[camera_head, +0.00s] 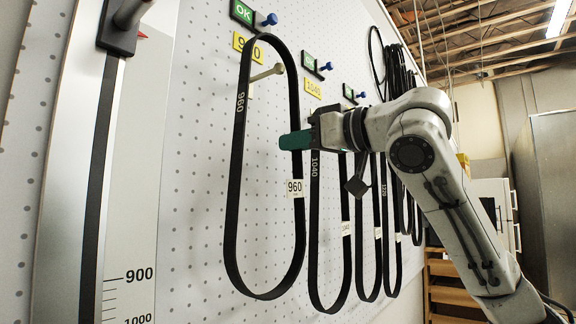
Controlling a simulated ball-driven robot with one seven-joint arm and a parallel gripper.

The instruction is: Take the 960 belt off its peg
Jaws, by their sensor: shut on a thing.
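The 960 belt (239,150) is a long black loop with a white "960" print and a white 960 tag (295,188). It hangs upright in front of the pegboard. My gripper (296,140), with green fingertips, is shut on the belt's right strand, above the tag. The pale peg (265,75) under the yellow 960 label (241,42) shows inside the loop. The top of the loop is clearly above the peg, not resting on it. I cannot tell whether the peg's tip still passes through the loop.
The 1040 belt (313,220) hangs close to the right, behind my gripper, with more belts beyond it. Blue knobs (271,19) and green OK signs (242,12) sit above the labels. A measuring scale (128,275) stands at left.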

